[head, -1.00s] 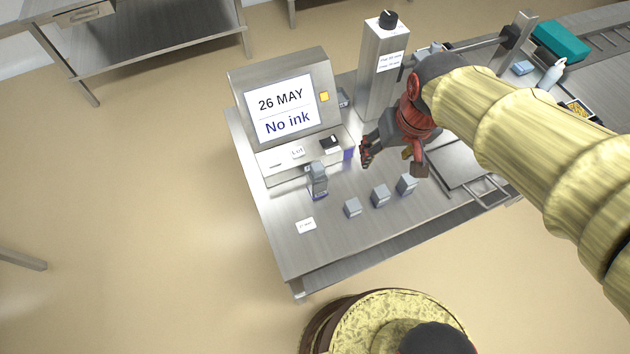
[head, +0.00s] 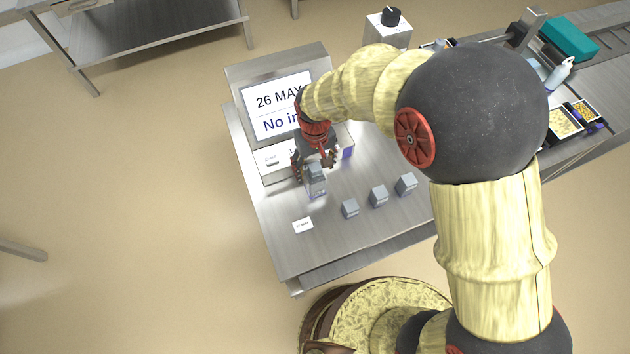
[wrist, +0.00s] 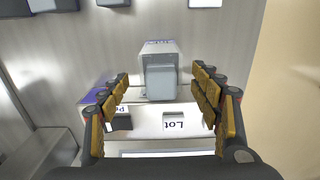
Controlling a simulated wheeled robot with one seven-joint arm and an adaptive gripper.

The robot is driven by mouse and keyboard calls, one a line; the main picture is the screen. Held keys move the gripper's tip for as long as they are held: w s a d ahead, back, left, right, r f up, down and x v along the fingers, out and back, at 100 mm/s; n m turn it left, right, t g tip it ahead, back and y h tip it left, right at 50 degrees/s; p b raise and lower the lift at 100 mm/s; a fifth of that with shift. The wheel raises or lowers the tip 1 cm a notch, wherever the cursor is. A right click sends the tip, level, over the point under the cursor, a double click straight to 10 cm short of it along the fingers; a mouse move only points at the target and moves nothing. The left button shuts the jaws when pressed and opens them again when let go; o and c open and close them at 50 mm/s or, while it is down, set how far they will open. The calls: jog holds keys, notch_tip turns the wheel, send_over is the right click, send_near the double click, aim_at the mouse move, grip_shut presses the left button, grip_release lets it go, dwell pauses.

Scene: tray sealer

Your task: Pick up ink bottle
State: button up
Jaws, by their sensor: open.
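The ink bottle (head: 316,183), with a grey top and a bluish lower part, stands on the steel table in front of the printer. In the wrist view the bottle (wrist: 160,78) is centred between the fingers, seen from above, with a gap on both sides. My gripper (head: 314,167) is open, just above and around the bottle's top in the head view. Its yellow-padded fingers (wrist: 160,88) hold nothing. My gripper hides part of the bottle's rear side in the head view.
Several small grey blocks (head: 378,196) stand to the bottle's right. A white card (head: 303,226) lies in front. Trays and a conveyor are at the right.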

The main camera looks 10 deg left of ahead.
aim_at(316, 186)
jog(key=f, duration=0.1)
jog(key=f+b, duration=0.1)
jog(key=f, duration=0.2)
jog(key=shift+s+f+b, duration=0.25)
jog(key=shift+b, duration=0.15)
jog(key=shift+c, duration=0.9)
jog(key=shift+r, duration=0.1)
jog(key=c, duration=1.4)
